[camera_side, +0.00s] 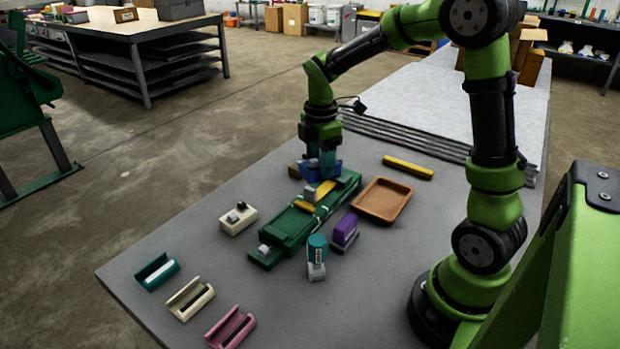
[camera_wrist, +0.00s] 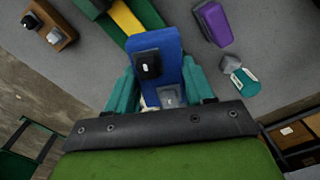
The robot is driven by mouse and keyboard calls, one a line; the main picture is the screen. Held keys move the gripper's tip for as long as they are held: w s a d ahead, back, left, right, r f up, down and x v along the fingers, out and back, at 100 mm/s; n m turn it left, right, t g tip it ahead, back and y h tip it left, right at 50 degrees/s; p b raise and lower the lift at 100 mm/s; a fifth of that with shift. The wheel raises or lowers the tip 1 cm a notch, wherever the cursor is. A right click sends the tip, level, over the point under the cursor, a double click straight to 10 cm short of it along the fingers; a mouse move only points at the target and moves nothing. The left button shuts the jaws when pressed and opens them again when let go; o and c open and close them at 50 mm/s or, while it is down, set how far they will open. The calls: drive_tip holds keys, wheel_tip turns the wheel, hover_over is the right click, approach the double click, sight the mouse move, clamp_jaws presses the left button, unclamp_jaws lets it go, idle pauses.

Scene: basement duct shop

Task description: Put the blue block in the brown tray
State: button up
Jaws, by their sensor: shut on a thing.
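The blue block (camera_side: 333,174) is at the far end of a long green fixture (camera_side: 290,226). I cannot tell whether it touches the fixture. My gripper (camera_side: 322,166) points down and is shut on the block. In the wrist view the blue block (camera_wrist: 168,45), with a black knob and a grey knob on it, sits between the teal fingers of my gripper (camera_wrist: 160,88). The brown tray (camera_side: 384,201) lies empty on the grey table, to the right of the fixture and block. The tray is not in the wrist view.
A yellow bar (camera_side: 408,167) lies behind the tray. A purple piece (camera_side: 344,232) and a teal-and-grey piece (camera_side: 317,257) stand in front of it. A cream block (camera_side: 238,218) is left of the fixture. A brown knobbed block (camera_wrist: 50,24) shows in the wrist view.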

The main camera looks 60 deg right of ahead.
drive_tip(key=s+d+f+m, duration=0.2)
drive_tip(key=s+d+m, duration=0.3)
drive_tip(key=d, duration=0.3)
drive_tip(key=m, duration=0.7)
hover_over(383, 202)
wheel_tip(383, 202, down, 3)
drive_tip(key=shift+m, duration=0.4)
drive_tip(key=shift+d+f, duration=0.1)
drive_tip(key=shift+f, duration=3.7)
drive_tip(key=o, duration=1.3)
drive_tip(key=shift+f, duration=0.15)
drive_tip(key=shift+o, duration=0.2)
